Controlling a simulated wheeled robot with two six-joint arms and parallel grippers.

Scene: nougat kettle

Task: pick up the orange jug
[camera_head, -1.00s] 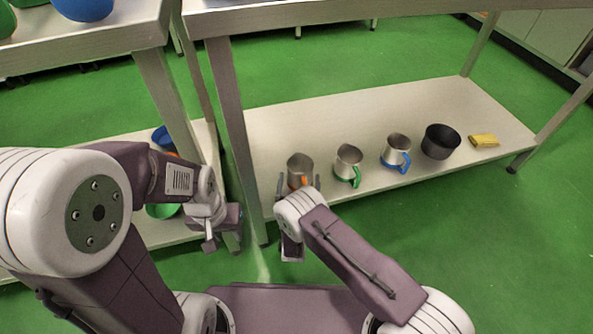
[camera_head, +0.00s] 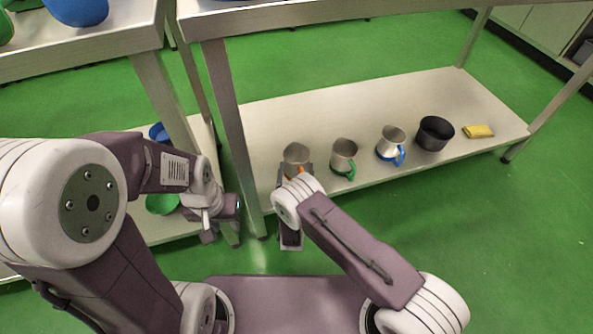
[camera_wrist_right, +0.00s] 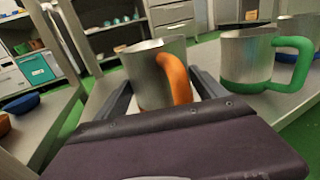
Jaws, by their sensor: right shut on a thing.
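The orange jug is a steel jug (camera_head: 296,155) with an orange handle, at the left end of the lower shelf (camera_head: 370,112). It is upright and shows large in the right wrist view (camera_wrist_right: 148,68), its orange handle (camera_wrist_right: 176,80) facing the wrist. My right gripper (camera_head: 294,176) is shut on the jug, with a finger on each side of its body; the wrist view shows both fingers (camera_wrist_right: 162,98) beside it. Whether the jug's base touches the shelf is hidden. My left gripper (camera_head: 226,220) hangs off to the left, away from the jugs; its fingers are too small to judge.
A green-handled jug (camera_head: 343,156) stands just right of the orange one. Further right are a blue-handled jug (camera_head: 392,142), a dark pot (camera_head: 434,133) and a yellow sponge (camera_head: 478,131). A table leg (camera_head: 232,130) stands close on the left. The upper tabletop (camera_head: 300,14) overhangs the shelf.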

